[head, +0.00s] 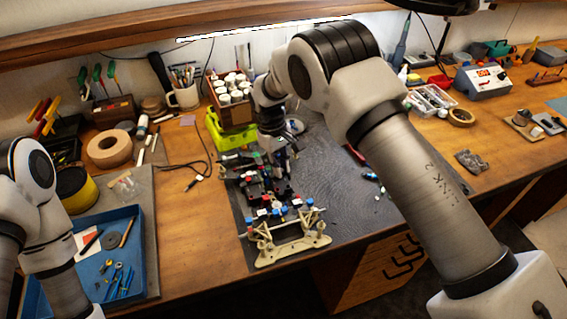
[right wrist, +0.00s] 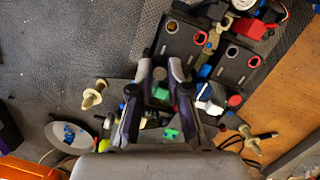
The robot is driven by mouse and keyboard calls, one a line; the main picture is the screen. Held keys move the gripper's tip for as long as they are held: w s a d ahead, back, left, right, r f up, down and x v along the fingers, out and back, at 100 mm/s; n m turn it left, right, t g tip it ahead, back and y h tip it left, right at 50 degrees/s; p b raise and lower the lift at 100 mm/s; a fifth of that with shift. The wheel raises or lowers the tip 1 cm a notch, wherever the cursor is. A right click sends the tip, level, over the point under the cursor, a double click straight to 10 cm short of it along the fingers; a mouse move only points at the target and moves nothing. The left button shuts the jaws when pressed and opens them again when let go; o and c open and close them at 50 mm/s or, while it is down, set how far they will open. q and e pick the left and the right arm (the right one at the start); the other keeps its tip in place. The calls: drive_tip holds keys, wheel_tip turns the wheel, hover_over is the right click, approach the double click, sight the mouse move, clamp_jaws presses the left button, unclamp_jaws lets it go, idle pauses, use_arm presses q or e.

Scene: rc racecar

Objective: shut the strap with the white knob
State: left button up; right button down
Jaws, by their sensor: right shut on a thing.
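The racecar (head: 272,205) stands on a dark mat, its cream front frame (head: 290,243) toward me. It carries dark blocks and small red, blue and white knobs. My right gripper (head: 278,158) reaches down over its far end. In the right wrist view the fingers (right wrist: 161,70) are closed in on a small greyish part between the tips, which I cannot identify clearly. A white piece (right wrist: 206,93) lies to the right of the fingers, possibly the white knob; whether its strap is open I cannot tell. My left arm shows at the left edge, its gripper out of view.
A blue tray (head: 142,255) with small parts is at the left front. A yellow-green bin (head: 228,136) and a wooden box of white-capped jars (head: 232,108) stand behind the car. The mat (head: 350,195) to the right is mostly clear.

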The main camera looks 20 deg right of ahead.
drive_tip(key=c, duration=1.1)
unclamp_jaws()
drive_tip(key=shift+c, duration=0.2)
